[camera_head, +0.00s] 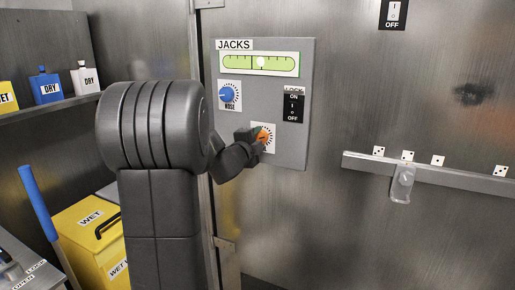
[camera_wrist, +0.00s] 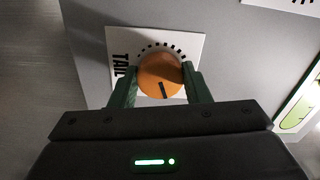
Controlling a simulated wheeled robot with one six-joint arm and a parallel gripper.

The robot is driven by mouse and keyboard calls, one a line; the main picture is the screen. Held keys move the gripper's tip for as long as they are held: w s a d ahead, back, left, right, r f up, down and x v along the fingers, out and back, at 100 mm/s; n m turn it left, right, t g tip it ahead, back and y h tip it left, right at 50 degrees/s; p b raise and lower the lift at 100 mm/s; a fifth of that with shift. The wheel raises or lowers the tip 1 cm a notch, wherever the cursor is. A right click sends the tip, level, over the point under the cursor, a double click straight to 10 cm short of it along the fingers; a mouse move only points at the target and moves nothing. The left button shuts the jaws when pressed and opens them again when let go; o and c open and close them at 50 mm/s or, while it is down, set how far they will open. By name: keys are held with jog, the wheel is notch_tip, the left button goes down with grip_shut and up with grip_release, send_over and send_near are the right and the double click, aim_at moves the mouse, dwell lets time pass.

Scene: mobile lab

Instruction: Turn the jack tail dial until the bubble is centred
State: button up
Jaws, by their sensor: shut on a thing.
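The orange tail dial (camera_wrist: 160,75) sits on a white plate marked TAIL in the wrist view. Its dark pointer line faces the lower side of that picture. My gripper (camera_wrist: 160,88) is shut on the dial, with a green finger on each side. In the head view the orange dial (camera_head: 263,136) is partly hidden by my gripper (camera_head: 257,137). The green level (camera_head: 235,62) is at the top of the grey JACKS panel (camera_head: 225,125). A pale bubble (camera_head: 261,63) shows near its middle; exact centring is too small to tell.
A blue nose dial (camera_head: 229,95) is above and left of the tail dial. A black LOCK switch (camera_head: 293,107) is at the panel's right. A rail (camera_head: 450,173) holding a clear container (camera_head: 402,185) is farther right. Shelves and a yellow bin (camera_head: 85,245) stand left.

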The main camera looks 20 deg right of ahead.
jog(key=m+b, duration=0.3)
jog(key=m, duration=0.2)
jog(key=shift+m, duration=0.4)
jog(key=shift+b, duration=0.3)
jog(key=o, duration=1)
jog(key=v, duration=1.3)
jog(key=shift+s+a, duration=0.25)
jog(key=shift+a, duration=0.1)
jog(key=shift+w+d, duration=0.1)
